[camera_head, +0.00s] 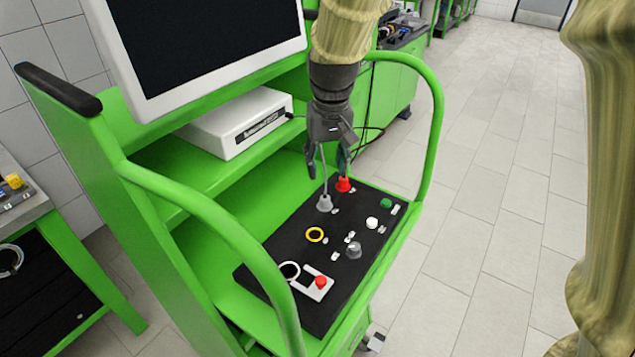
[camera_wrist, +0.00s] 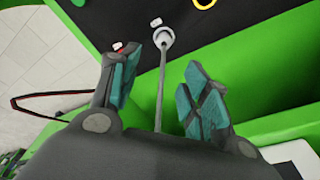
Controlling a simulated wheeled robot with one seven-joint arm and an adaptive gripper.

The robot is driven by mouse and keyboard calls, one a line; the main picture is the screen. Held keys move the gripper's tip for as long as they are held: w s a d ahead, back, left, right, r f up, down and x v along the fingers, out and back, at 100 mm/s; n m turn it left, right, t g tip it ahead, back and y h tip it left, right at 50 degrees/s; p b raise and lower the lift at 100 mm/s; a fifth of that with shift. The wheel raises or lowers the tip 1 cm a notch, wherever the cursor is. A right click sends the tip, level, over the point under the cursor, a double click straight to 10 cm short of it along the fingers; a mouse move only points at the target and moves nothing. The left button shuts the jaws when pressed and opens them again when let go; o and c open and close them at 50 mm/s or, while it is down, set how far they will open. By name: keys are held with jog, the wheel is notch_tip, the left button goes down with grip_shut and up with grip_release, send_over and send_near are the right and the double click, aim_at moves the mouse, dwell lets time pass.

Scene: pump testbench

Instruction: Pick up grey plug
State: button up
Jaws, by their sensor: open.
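The grey plug (camera_head: 324,202) sits upright on the black panel (camera_head: 290,228) of the green cart, with a grey cable rising from it. My gripper (camera_head: 328,172) is open above the plug, and the cable runs up close to its fingers. In the wrist view the plug (camera_wrist: 163,38) lies beyond the fingertips, and the cable passes between the two open fingers (camera_wrist: 160,75). The fingers do not touch the plug.
A yellow ring (camera_head: 315,234), a grey knob (camera_head: 353,250), white and green buttons and a red emergency button (camera_head: 320,282) are on the panel. Green rails (camera_head: 437,130) flank it. A monitor (camera_head: 205,45) and a white box (camera_head: 240,122) are behind. Open floor lies right.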

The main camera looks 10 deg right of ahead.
aim_at(325, 198)
jog(key=shift+w+f, duration=0.25)
jog(key=shift+f, duration=0.05)
jog(key=shift+d+f, duration=0.1)
jog(key=shift+f, duration=0.3)
notch_tip(325, 198, down, 5)
jog(key=shift+f+p, duration=0.1)
jog(key=shift+p, duration=0.75)
jog(key=shift+s+f, duration=0.1)
jog(key=shift+f, duration=0.1)
jog(key=shift+s+a+f+p, duration=0.2)
jog(key=shift+s+f+p, duration=0.3)
jog(key=shift+s+f, duration=0.25)
jog(key=shift+w+f, duration=0.7)
jog(key=shift+f, duration=0.1)
jog(key=shift+s+r, duration=0.3)
jog(key=shift+s, duration=0.1)
jog(key=shift+c, duration=0.7)
jog(key=shift+w+f, duration=0.15)
jog(key=shift+w, duration=0.05)
jog(key=c, duration=0.9)
jog(key=shift+o, duration=0.2)
jog(key=shift+s, duration=0.1)
